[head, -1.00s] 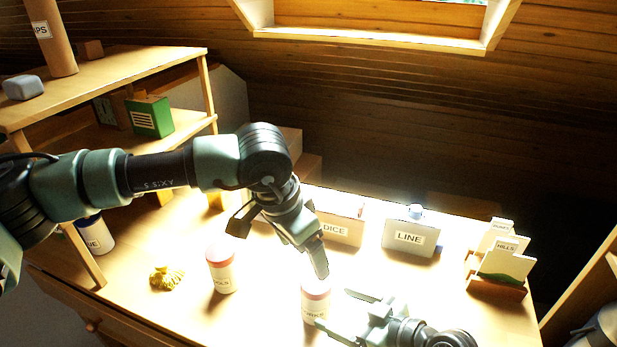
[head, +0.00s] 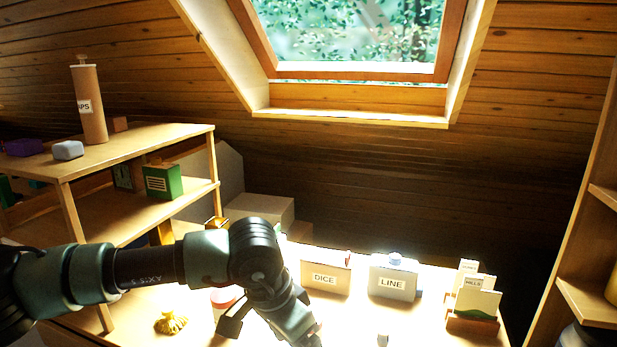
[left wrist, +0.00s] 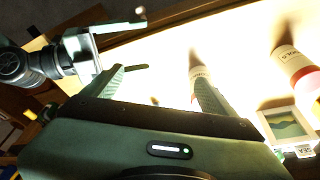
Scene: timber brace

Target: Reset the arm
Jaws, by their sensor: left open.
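My left arm comes in from the left in the head view, bent downward over the lit tabletop (head: 200,305). Its fingers are cut off at the bottom edge there. In the left wrist view my left gripper (left wrist: 162,88) is open, its fingers spread. A pale labelled jar (left wrist: 199,74) shows just behind the right-hand finger; I cannot tell whether they touch. My right gripper (left wrist: 122,47) shows at the upper left of the left wrist view, with its fingers apart and nothing seen between them. In the head view only a small grey tip shows at the bottom edge.
A DICE box (head: 325,274), a LINE box (head: 392,279) and a card holder (head: 472,322) stand along the table's back. A yellow bundle (head: 171,322) and a red-and-white jar (head: 224,297) lie near my left arm. Shelves (head: 130,147) stand left.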

